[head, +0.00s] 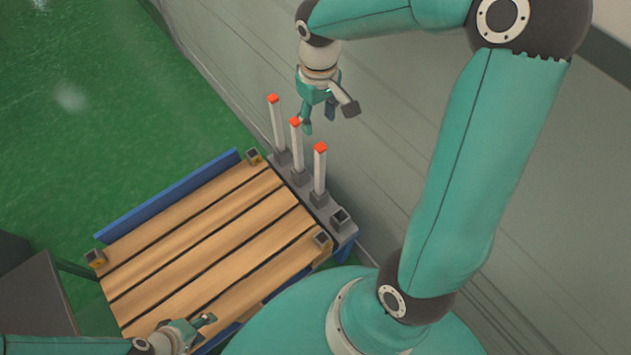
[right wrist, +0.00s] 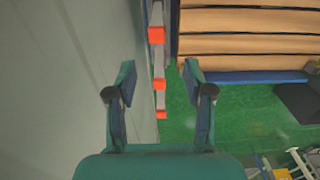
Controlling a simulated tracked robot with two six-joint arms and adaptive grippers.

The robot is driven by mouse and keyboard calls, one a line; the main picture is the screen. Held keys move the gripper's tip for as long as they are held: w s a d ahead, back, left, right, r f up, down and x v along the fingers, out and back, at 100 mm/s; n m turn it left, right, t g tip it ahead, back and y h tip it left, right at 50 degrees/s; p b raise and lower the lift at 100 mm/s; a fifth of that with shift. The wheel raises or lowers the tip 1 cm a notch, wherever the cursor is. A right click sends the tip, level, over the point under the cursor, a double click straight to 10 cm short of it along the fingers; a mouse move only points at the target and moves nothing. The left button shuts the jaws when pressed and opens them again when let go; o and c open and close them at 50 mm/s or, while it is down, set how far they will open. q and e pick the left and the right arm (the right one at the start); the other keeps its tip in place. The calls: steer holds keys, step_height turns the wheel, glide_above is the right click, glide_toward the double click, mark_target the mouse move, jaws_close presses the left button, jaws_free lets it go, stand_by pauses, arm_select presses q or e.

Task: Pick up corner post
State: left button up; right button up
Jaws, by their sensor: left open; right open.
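Three white corner posts with orange-red tops stand upright in a grey rack at the pallet's right end: the far post (head: 278,127), the middle post (head: 298,146) and the near post (head: 320,173). Their tops line up in the right wrist view, including one between my finger tips (right wrist: 159,85). My right gripper (head: 328,113) is open and empty, above and close to the posts; it also shows in the right wrist view (right wrist: 159,72). I cannot tell its exact height over them. My left gripper (head: 202,329) is open at the pallet's near-left side, away from the posts.
The rack's nearest socket (head: 340,217) is empty. The wooden slatted pallet (head: 215,235) has blue side boards (head: 165,197) and corner sockets (head: 95,257). A grey wall (head: 385,150) runs close behind the rack. Green floor (head: 90,120) is open at left.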

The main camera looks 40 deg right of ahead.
mark_target(318, 147)
step_height(318, 147, down, 9)
steer(key=shift+r+b, duration=0.1)
steer(key=shift+b, duration=0.2)
steer(key=shift+s+d+f, duration=0.1)
steer(key=shift+d+f, duration=0.05)
steer(key=shift+f, duration=1.2)
steer(key=shift+d+f, duration=0.1)
steer(key=shift+f, duration=1.2)
jaws_close()
